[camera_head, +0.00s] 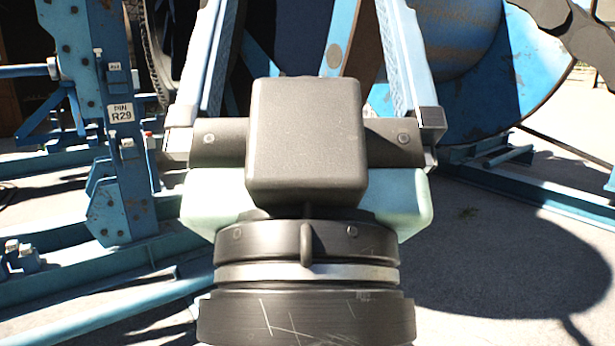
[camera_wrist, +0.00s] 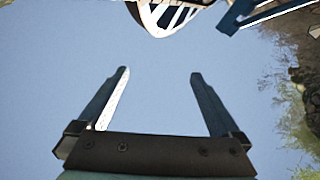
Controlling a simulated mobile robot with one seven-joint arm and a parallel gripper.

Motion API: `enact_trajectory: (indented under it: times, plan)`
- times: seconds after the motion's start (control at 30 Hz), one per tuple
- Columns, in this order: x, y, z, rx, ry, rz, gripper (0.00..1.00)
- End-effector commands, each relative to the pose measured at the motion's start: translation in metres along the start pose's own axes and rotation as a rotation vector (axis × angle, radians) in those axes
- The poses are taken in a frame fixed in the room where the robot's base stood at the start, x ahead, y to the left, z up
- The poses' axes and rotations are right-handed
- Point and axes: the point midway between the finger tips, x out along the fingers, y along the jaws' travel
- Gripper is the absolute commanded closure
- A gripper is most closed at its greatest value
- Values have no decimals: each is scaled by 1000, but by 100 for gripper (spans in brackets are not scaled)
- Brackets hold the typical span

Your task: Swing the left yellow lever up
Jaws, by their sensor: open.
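No yellow lever can be made out in either view. My gripper (camera_head: 303,20) fills the middle of the head view, and its fingers run up to the top edge, so their tips are cut off there. In the wrist view my gripper (camera_wrist: 159,73) is open, with two blue fingers well apart and nothing between them. Only plain pale blue shows behind the fingers. My gripper and wrist hide the central part of the scene in the head view.
A blue steel post (camera_head: 125,190) with an R29 label stands at left on blue base beams. A large blue reel disc (camera_head: 480,75) is behind at right. A white and blue structure (camera_wrist: 165,15) shows at the wrist view's top.

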Motion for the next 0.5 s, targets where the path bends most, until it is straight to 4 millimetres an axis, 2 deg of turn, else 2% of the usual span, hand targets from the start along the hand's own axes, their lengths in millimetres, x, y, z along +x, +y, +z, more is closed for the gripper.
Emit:
enact_trajectory:
  times: [0.03, 0.2, 0.33, 0.5]
  plan:
    - [23, 0, -21, 0, 0, 0, 0]
    - [47, 0, -44, 0, -1, 0, 0]
    - [55, 0, -52, 0, -1, -1, 0]
    - [56, 0, -52, 0, 0, -1, 0]
